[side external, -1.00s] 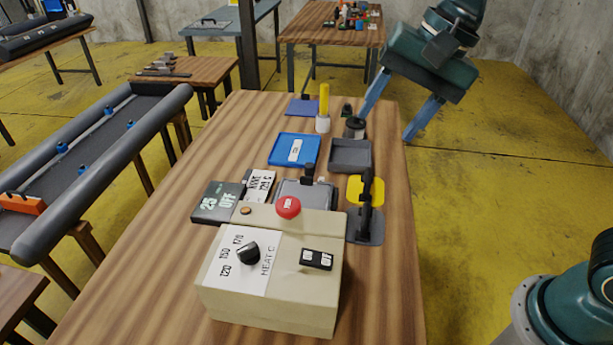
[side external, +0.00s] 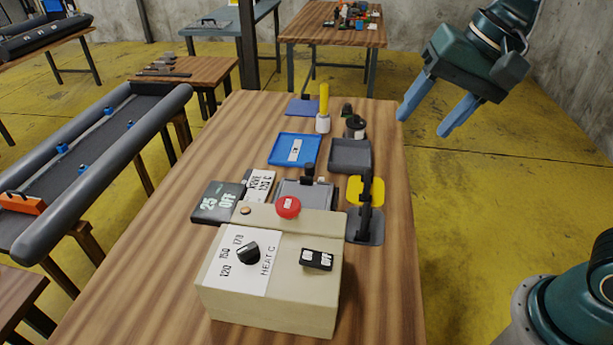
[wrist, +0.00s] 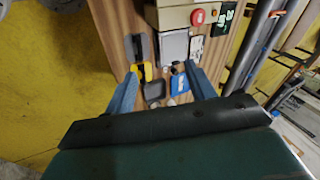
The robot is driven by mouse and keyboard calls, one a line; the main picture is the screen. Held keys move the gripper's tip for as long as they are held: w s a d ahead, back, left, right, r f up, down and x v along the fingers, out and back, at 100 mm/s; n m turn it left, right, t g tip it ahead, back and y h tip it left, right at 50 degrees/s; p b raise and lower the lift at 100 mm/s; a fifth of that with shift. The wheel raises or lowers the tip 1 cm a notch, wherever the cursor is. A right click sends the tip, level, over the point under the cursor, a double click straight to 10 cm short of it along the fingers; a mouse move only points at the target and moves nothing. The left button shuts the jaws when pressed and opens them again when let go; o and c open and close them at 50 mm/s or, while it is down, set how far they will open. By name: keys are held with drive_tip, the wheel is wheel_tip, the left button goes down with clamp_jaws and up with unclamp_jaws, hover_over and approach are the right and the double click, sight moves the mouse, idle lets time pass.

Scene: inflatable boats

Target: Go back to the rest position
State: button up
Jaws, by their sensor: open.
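My gripper (side external: 420,110) is in the upper right of the side view, raised beyond the right edge of the wooden table (side external: 140,270). Its two blue fingers are apart, with nothing between them, pointing down and to the left. In the wrist view my gripper (wrist: 163,95) shows its blue fingers spread at either side, with the table behind and below them. The gripper touches nothing on the table.
A beige control box (side external: 270,280) with a red button (side external: 288,207) stands at the table's front. Behind it are a blue tray (side external: 283,147), a grey tray (side external: 351,158), a yellow-handled tool (side external: 323,105) and a yellow part (side external: 376,188).

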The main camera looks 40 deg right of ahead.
drive_tip(key=s+d+f+n+t+h, duration=0.1)
drive_tip(key=s+d+f+n+h, duration=0.1)
drive_tip(key=s+d+n, duration=0.5)
drive_tip(key=s+d+f, duration=0.1)
drive_tip(key=s+d, duration=0.1)
drive_tip(key=s, duration=0.2)
drive_tip(key=shift+s+d+f+t, duration=0.15)
drive_tip(key=shift+s+t, duration=0.05)
drive_tip(key=shift+t, duration=0.1)
idle(0.6)
